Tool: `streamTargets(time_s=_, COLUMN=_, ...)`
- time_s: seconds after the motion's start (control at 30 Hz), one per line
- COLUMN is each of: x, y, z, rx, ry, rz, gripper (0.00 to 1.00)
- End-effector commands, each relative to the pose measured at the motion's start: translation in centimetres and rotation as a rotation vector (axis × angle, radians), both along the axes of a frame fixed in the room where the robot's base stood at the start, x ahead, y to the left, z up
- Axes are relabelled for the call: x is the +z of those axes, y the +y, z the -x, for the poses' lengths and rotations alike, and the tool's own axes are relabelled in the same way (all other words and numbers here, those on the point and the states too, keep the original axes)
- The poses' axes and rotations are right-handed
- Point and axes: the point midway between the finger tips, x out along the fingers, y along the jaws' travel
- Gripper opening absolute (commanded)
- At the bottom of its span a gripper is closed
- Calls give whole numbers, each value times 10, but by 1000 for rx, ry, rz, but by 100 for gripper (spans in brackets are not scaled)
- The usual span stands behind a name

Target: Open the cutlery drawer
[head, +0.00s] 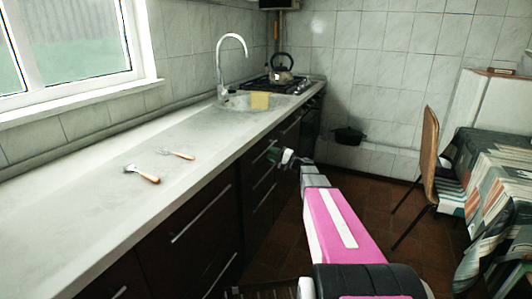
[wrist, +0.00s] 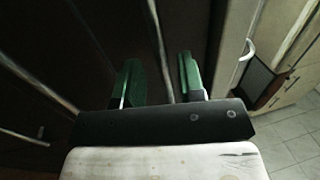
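The dark cabinet fronts under the counter carry several drawers with long metal bar handles, and all look closed. No label shows which is the cutlery drawer. My gripper (head: 285,156) is close to the upper drawer handle (head: 264,151) in the middle bank. In the wrist view my gripper (wrist: 160,82) has its two green fingers apart. A bar handle (wrist: 155,30) runs between them against the dark front. I cannot tell whether the fingers touch it. Its lower end is partly hidden by the gripper body.
A fork (head: 178,154) and a spoon-like utensil (head: 143,174) lie on the counter (head: 85,215). A sink with a tap (head: 221,70) and a kettle (head: 282,68) on the hob are farther back. A chair (head: 428,155) and a covered table (head: 500,180) stand right. Tiled floor lies between.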

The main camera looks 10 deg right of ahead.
Motion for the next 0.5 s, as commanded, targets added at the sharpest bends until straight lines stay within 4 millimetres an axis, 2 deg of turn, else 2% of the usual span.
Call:
streamTargets(time_s=0.2, x=6, y=23, z=-16, rx=2, ry=0, rz=0, gripper=37)
streamTargets(time_s=0.5, x=8, y=30, z=-20, rx=0, ry=1, rz=1, gripper=37)
